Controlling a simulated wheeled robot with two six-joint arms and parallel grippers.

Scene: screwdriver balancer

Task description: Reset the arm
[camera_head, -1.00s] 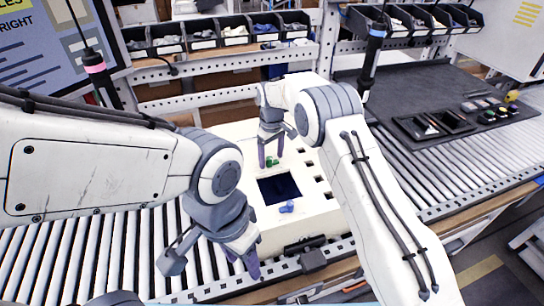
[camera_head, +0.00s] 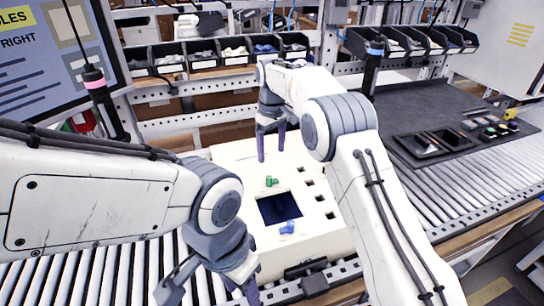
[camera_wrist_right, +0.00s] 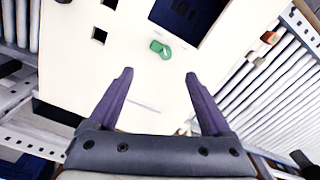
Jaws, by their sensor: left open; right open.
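My right gripper (camera_head: 271,154) is open and empty above the far part of a cream-white box (camera_head: 235,158). In the right wrist view its two purple fingers (camera_wrist_right: 158,74) stand wide apart with nothing between them. A small green part (camera_head: 271,181) lies on the box top, beyond the fingertips in the right wrist view (camera_wrist_right: 160,49). A small blue part (camera_head: 287,228) sits at the near edge of the box's dark square opening (camera_head: 279,207). My left gripper (camera_head: 241,289) is open low beside the box's near left side, partly cut off by the frame's lower edge.
The box stands on a roller conveyor (camera_head: 480,178). A dark mat (camera_head: 425,110) with a black tray (camera_head: 434,145) lies at the right. Two hanging screwdrivers (camera_head: 96,85) (camera_head: 374,62) flank the box. Parts bins (camera_head: 205,56) line the back.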

